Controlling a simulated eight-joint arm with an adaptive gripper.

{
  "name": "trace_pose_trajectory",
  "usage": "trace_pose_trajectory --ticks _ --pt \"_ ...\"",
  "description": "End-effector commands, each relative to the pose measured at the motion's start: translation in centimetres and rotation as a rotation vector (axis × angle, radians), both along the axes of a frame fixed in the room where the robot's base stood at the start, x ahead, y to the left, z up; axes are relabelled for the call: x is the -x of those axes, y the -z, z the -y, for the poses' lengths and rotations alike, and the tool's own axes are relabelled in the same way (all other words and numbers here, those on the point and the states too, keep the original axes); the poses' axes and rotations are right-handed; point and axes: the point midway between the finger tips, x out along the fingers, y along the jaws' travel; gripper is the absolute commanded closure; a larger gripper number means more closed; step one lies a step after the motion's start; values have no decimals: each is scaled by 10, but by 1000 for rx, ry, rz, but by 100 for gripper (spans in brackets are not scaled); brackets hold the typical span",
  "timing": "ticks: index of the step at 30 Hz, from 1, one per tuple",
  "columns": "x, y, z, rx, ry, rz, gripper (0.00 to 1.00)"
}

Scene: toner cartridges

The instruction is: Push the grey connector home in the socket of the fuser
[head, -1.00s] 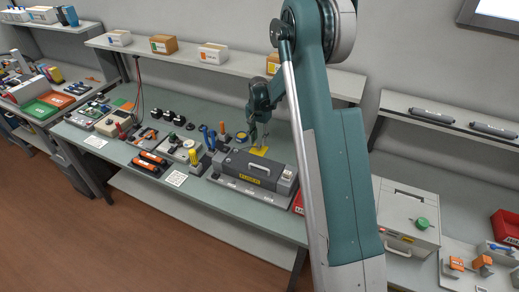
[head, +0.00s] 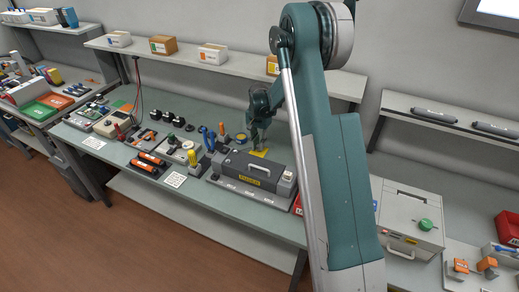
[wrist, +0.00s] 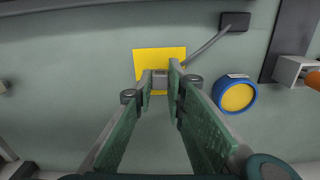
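The grey connector (wrist: 160,80) sits between my fingertips over a yellow pad (wrist: 144,58) in the wrist view. No clear gap shows between it and the fingers. My gripper (wrist: 161,76) appears shut on its sides. Whether the connector still rests on the pad cannot be told. A grey cable (wrist: 205,47) runs from it to a dark block (wrist: 235,22). In the head view my gripper (head: 257,143) is low over the pad (head: 259,153), behind the dark grey fuser (head: 250,170). The fuser's socket cannot be made out.
A blue tape roll (wrist: 235,94) with a yellow centre lies right of the fingers. Blue-handled tools (head: 208,138) and a yellow item (head: 194,158) stand left of the fuser on the green bench (head: 222,112). A shelf (head: 235,72) runs behind.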

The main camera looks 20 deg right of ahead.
Motion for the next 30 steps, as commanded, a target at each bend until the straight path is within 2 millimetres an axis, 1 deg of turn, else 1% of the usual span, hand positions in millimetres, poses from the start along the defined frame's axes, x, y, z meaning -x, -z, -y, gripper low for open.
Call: trace_pose_trajectory --ticks 30 --pt "0 -8 0 0 0 0 100"
